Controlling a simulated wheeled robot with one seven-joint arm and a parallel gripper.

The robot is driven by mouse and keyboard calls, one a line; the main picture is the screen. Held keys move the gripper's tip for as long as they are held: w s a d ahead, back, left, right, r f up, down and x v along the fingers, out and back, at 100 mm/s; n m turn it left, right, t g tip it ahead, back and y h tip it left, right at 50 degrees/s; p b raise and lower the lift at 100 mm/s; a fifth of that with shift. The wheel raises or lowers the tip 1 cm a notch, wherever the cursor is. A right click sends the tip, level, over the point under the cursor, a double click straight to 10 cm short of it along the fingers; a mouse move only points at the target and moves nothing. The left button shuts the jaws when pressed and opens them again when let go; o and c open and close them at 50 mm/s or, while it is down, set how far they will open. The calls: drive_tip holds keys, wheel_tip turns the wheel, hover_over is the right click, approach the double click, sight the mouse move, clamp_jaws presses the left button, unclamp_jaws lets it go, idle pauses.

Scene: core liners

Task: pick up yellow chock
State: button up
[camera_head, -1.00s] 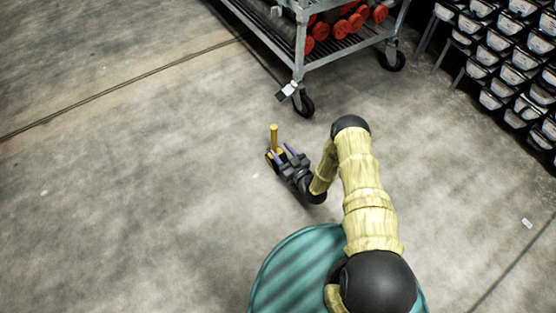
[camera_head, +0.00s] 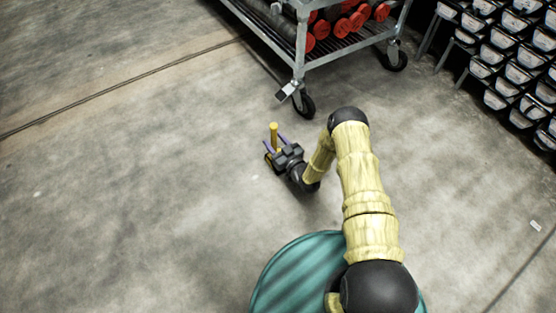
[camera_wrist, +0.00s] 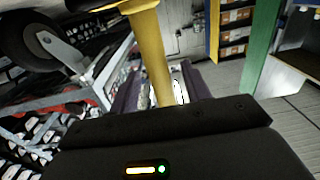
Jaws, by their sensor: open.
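The yellow chock (camera_head: 274,131) is on the concrete floor, with an upright yellow post. Its lower part is mostly hidden behind my gripper in the head view. My gripper (camera_head: 276,143) is open, with its purple fingers on either side of the post. In the wrist view the yellow post of the chock (camera_wrist: 150,55) runs down between the fingers of my gripper (camera_wrist: 160,90). I cannot tell whether either finger touches it.
A grey wheeled cart (camera_head: 300,60) with red-ended cylinders stands just beyond the chock, its near caster (camera_head: 304,105) close by. Racks of black bins (camera_head: 510,70) line the right. The floor to the left is clear.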

idle(0.3)
clamp_jaws()
idle(1.3)
